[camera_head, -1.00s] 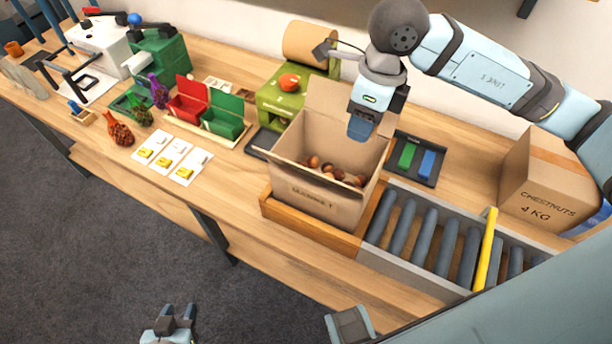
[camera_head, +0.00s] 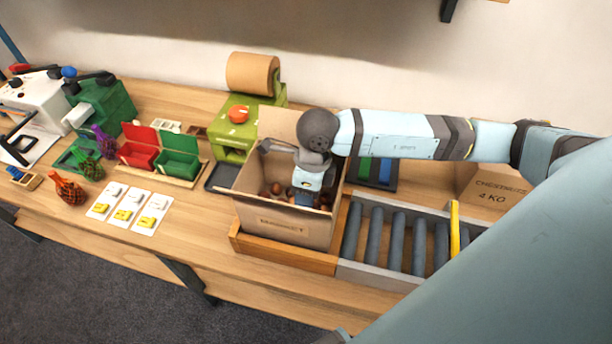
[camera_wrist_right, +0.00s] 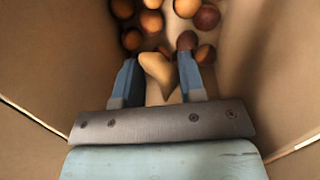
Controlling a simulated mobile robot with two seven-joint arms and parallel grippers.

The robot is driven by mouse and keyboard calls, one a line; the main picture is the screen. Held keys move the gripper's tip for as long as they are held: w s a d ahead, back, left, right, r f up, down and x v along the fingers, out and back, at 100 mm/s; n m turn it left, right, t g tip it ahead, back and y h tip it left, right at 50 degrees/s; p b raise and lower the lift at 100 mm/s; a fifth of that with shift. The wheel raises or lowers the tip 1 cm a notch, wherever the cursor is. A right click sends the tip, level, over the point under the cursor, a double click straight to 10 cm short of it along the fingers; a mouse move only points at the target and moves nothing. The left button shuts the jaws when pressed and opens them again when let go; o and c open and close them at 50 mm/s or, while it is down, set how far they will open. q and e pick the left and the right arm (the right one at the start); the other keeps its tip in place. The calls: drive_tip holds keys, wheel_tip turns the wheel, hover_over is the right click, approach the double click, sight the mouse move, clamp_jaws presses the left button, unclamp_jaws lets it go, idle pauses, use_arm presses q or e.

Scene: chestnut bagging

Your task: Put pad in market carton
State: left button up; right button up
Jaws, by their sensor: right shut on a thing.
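The market carton (camera_head: 262,218) stands open on a wooden base, with several brown chestnuts (camera_head: 277,189) inside. My right gripper (camera_head: 304,198) reaches down into the carton, and its fingertips are partly hidden there in the head view. In the right wrist view its two blue fingers are shut on a tan paper pad (camera_wrist_right: 158,68), which sits between them just above the chestnuts (camera_wrist_right: 151,22). Carton walls (camera_wrist_right: 40,60) rise on both sides of the gripper. My left gripper is not in view.
A roller conveyor (camera_head: 398,240) with a yellow bar (camera_head: 454,230) lies right of the carton. A chestnut box (camera_head: 490,188) stands behind it. A green machine with a paper roll (camera_head: 252,74) stands behind the carton. Red and green bins (camera_head: 178,158) and cards are to the left.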

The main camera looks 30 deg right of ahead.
wheel_tip(320, 180, down, 5)
drive_tip(key=shift+r, duration=0.2)
drive_tip(key=shift+f, duration=0.3)
drive_tip(key=o, duration=0.9)
drive_tip(key=shift+r, duration=0.2)
drive_tip(key=r, duration=0.4)
drive_tip(key=d+r, duration=0.1)
drive_tip(key=r, duration=0.3)
drive_tip(key=d+r+b, duration=0.1)
drive_tip(key=r, duration=0.2)
drive_tip(key=shift+w+r, duration=0.15)
drive_tip(key=shift+r, duration=0.25)
